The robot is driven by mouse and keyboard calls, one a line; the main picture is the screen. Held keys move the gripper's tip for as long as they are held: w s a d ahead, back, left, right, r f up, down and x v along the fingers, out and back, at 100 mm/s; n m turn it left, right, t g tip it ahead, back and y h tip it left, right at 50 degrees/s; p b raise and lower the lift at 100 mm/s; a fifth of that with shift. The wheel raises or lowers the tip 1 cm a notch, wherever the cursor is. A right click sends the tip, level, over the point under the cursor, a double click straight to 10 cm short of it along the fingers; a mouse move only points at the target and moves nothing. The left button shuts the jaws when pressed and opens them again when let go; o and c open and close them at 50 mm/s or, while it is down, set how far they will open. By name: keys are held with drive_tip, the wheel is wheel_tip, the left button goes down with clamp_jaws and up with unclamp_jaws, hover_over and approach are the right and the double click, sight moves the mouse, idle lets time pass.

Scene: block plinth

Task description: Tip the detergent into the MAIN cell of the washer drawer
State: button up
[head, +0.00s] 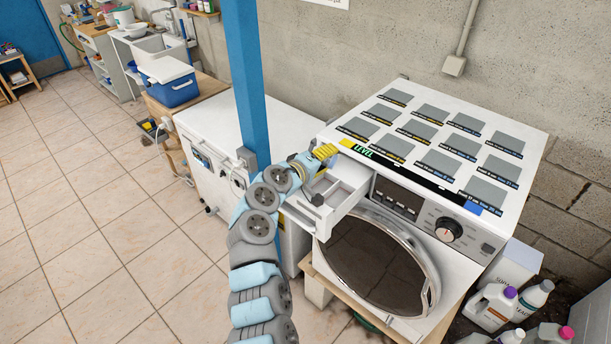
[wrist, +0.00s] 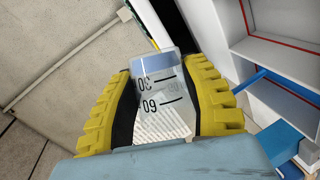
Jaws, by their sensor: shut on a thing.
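My gripper (head: 325,152) is above the back left of the washer's pulled-out drawer (head: 345,190), close to the washer's top edge. In the wrist view its yellow fingers (wrist: 160,75) are shut on a clear measuring cup (wrist: 165,102) marked 30 and 60. Something whitish shows in or through the cup; I cannot tell whether it is detergent. The drawer (wrist: 285,50) lies to the right of the cup in the wrist view, with white walls, red lines and a blue piece across it. The cup is not over those cells in that view. Cell labels are not readable.
The white washer (head: 480,245) has a top covered with grey labelled panels and a LEVEL strip. A blue post (head: 245,80) stands just left of my arm, before a white chest (head: 215,150). Bottles (head: 492,305) stand on the floor at the lower right.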

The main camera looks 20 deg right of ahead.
drive_tip(key=shift+f, duration=0.1)
drive_tip(key=shift+w+a+r+n+h+b, duration=0.4)
drive_tip(key=shift+n+b, duration=0.4)
drive_tip(key=shift+b, duration=0.55)
idle(0.6)
drive_tip(key=shift+w+a+n+h+b, duration=0.1)
drive_tip(key=shift+a+n+h+b, duration=0.1)
drive_tip(key=shift+n+h+b, duration=0.1)
idle(0.8)
drive_tip(key=shift+d+r+p, duration=0.1)
drive_tip(key=shift+r+p, duration=0.05)
drive_tip(key=shift+p, duration=0.35)
drive_tip(key=m+p, duration=0.1)
drive_tip(key=s+d+m+y+p, duration=0.1)
drive_tip(key=shift+s+d+f+p, duration=0.1)
drive_tip(key=shift+f+p, duration=0.15)
drive_tip(key=shift+p, duration=0.15)
drive_tip(key=shift+m+y, duration=0.4)
drive_tip(key=shift+r, duration=0.1)
